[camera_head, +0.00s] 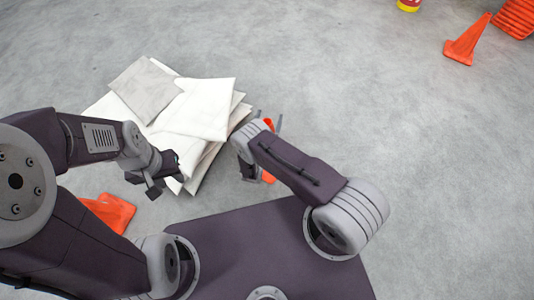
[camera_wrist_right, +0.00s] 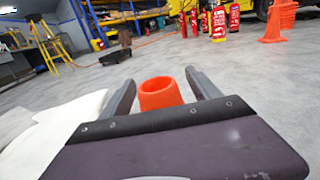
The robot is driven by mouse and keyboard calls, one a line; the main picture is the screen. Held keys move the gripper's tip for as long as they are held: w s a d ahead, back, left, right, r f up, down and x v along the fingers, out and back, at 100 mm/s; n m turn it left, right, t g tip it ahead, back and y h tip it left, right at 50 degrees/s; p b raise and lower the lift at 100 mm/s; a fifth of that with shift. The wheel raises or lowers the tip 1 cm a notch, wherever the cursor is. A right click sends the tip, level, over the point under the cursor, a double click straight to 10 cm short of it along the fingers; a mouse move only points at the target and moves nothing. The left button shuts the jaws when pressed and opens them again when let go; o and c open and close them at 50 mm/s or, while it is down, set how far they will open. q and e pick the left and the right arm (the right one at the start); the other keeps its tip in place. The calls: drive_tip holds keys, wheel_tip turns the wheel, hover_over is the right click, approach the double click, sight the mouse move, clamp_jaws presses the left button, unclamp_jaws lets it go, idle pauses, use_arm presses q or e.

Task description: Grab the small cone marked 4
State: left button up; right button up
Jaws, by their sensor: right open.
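A small orange cone (camera_wrist_right: 160,94) stands between the two fingers of my right gripper (camera_wrist_right: 163,88) in the right wrist view. The fingers are apart, with floor showing on both sides of the cone's open top. No number can be read on it. In the head view, parts of this orange cone (camera_head: 268,123) show at my right gripper (camera_head: 269,118), and my right arm hides the rest. My left gripper (camera_head: 168,182) is by the near edge of the white sheets, with its fingers apart and nothing seen between them.
White sheets or boards (camera_head: 200,108) lie left of the right gripper. Another orange cone (camera_head: 112,212) is partly hidden by my left arm. A cone (camera_head: 467,42) and stacked cones (camera_head: 515,17) stand far right. Red extinguishers (camera_wrist_right: 218,22) stand behind. Floor at right is clear.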

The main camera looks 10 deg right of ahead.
clamp_jaws()
drive_tip(key=shift+r, duration=0.1)
